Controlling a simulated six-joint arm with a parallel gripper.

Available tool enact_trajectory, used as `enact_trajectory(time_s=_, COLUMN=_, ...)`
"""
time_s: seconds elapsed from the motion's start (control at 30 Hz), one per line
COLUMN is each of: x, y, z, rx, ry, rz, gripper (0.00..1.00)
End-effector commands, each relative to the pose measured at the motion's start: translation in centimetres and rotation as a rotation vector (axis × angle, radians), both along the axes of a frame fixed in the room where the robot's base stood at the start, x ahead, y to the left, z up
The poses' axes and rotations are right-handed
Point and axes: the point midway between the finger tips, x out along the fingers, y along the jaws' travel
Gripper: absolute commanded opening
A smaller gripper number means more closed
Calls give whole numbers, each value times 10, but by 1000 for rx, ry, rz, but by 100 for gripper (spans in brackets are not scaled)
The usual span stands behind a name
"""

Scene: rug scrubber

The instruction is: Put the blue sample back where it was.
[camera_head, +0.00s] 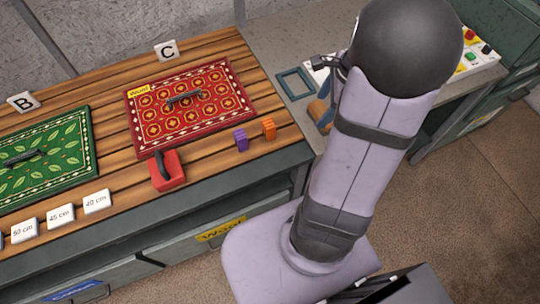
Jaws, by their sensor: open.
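A small blue piece (327,117) shows at the left edge of my arm, beside a tan piece; most of it is hidden, and I cannot tell whether it is the blue sample. A purple sample (241,139) and an orange sample (269,129) stand upright near the front right of the slatted bench. What seems to be a small dark part of my gripper (325,62) peeks out left of my arm's big dark joint. It is open; the rest is hidden behind my arm. No sample shows at this visible part.
A red rug (217,84) marked "Wool" and a green rug (78,160) lie on the bench (113,87). A red block with a dark handle (167,172) stands in front. A teal square frame (295,84) lies on the grey side table; a button panel (474,52) stands right.

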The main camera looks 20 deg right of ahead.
Motion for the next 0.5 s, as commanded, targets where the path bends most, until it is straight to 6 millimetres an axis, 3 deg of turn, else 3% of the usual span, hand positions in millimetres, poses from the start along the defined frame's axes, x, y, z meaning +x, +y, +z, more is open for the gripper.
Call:
enact_trajectory(time_s=0.03, x=1, y=34, z=-1, rx=-38, ry=11, rz=221, gripper=62)
enact_trajectory(time_s=0.2, x=-18, y=118, z=-8, rx=-157, ry=31, rz=939, gripper=62)
enact_trajectory(time_s=0.33, x=-41, y=161, z=-13, rx=-223, ry=34, rz=1415, gripper=62)
enact_trajectory(time_s=0.5, x=-65, y=191, z=-18, rx=-276, ry=31, rz=1845, gripper=62)
